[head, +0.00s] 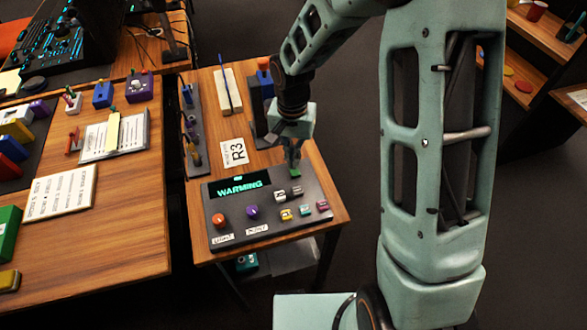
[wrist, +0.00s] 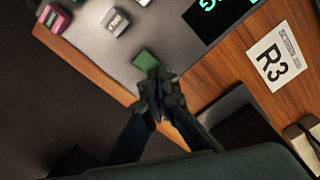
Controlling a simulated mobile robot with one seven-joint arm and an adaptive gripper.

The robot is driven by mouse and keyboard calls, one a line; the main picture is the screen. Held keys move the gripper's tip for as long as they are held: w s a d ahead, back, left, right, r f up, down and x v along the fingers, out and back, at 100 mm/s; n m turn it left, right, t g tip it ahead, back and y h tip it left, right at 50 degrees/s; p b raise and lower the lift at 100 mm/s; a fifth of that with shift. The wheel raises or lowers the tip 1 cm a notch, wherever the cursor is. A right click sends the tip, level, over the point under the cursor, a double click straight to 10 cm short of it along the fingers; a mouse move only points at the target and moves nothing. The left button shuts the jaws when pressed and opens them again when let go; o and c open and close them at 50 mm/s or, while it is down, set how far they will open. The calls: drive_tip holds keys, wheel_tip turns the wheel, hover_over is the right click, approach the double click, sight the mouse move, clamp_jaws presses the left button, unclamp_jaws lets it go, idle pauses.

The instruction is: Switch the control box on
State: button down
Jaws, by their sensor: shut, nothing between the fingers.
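The control box (head: 268,218) is a dark grey sloped panel on a small wooden table in the head view. Its display (head: 240,187) reads "WARMING" in green letters. A green button (head: 296,175) sits near its upper right corner. My gripper (head: 292,167) is shut and empty, with its tips down at the green button. In the wrist view the closed fingertips (wrist: 158,76) overlap the near edge of the green button (wrist: 145,60). I cannot tell whether they touch it or whether it is pressed in.
A card marked R3 (head: 233,152) lies behind the box. A larger cluttered table (head: 140,240) stands at left. Shelves stand at the far right.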

drive_tip(key=shift+s, duration=0.1)
drive_tip(key=shift+r+p, duration=2.45)
drive_tip(key=shift+r, duration=1.05)
